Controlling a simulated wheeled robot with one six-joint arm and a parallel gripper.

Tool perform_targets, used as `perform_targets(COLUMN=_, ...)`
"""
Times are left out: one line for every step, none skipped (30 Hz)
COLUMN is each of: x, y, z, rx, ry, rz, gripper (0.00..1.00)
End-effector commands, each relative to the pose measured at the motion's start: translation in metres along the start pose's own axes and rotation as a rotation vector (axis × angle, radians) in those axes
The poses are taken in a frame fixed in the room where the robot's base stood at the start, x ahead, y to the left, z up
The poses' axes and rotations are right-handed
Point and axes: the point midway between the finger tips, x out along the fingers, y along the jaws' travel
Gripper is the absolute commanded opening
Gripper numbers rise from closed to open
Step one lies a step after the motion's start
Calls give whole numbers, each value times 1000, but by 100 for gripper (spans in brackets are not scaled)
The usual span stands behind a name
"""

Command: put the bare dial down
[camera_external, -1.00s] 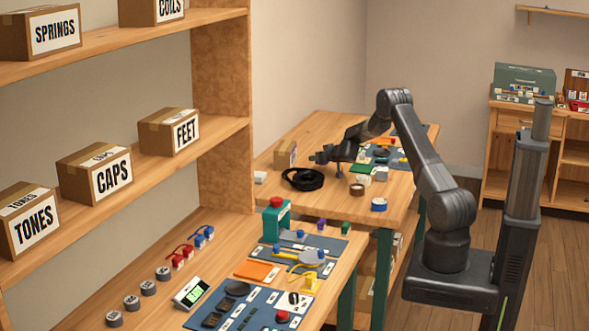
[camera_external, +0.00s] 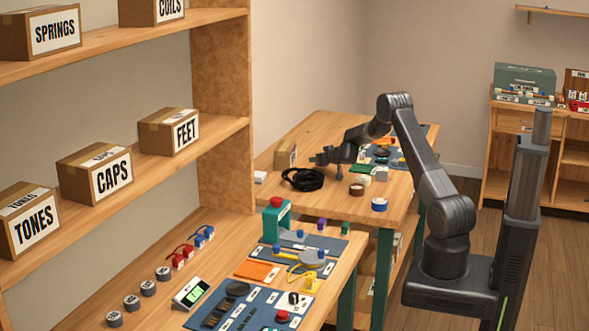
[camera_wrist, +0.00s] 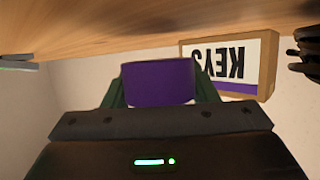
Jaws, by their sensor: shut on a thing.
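My gripper (camera_external: 319,158) is at the far part of the back table (camera_external: 330,205), beside a small cardboard box and behind the black coil. In the wrist view, its green fingers (camera_wrist: 158,88) are shut on a purple, broad, smooth-sided piece, the bare dial (camera_wrist: 157,82). Only one side of the dial shows; its face is hidden. The wrist view is upside down, with the wooden tabletop (camera_wrist: 120,25) across its top. The dial shows close to the tabletop, but I cannot tell whether they touch.
The KEYS box (camera_wrist: 268,65) is close by, also in the external view (camera_external: 285,154). A black coil (camera_external: 303,180) lies in front of the gripper. Tape rolls, brown (camera_external: 357,189) and blue (camera_external: 379,205), lie to the right. The table's near left part looks clear.

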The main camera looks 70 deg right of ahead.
Motion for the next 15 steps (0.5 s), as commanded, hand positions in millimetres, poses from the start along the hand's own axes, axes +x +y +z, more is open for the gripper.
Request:
perform_targets(x=2, y=0, z=9, rx=1, ry=-9, rz=0, gripper=24)
perform_targets(x=2, y=0, z=9, rx=1, ry=-9, rz=0, gripper=24)
perform_targets(x=2, y=0, z=9, rx=2, ry=-10, rz=0, gripper=24)
perform_targets(x=2, y=0, z=10, rx=2, ry=-11, rz=0, gripper=24)
perform_targets(x=2, y=0, z=11, rx=2, ry=-13, rz=0, gripper=57)
perform_targets(x=2, y=0, z=11, rx=2, ry=-14, rz=0, gripper=65)
perform_targets(x=2, y=0, z=12, rx=2, ry=-14, rz=0, gripper=70)
perform_targets(x=2, y=0, z=12, rx=2, ry=-15, rz=0, gripper=75)
perform_targets(x=2, y=0, z=13, rx=2, ry=-16, rz=0, gripper=75)
perform_targets(x=2, y=0, z=13, rx=2, ry=-16, rz=0, gripper=75)
perform_targets(x=2, y=0, z=14, rx=2, ry=-17, rz=0, gripper=75)
perform_targets(x=2, y=0, z=14, rx=2, ry=-18, rz=0, gripper=75)
perform_targets(x=2, y=0, z=14, rx=2, ry=-18, rz=0, gripper=75)
perform_targets(x=2, y=0, z=15, rx=2, ry=-18, rz=0, gripper=75)
perform_targets(x=2, y=0, z=15, rx=2, ry=-19, rz=0, gripper=75)
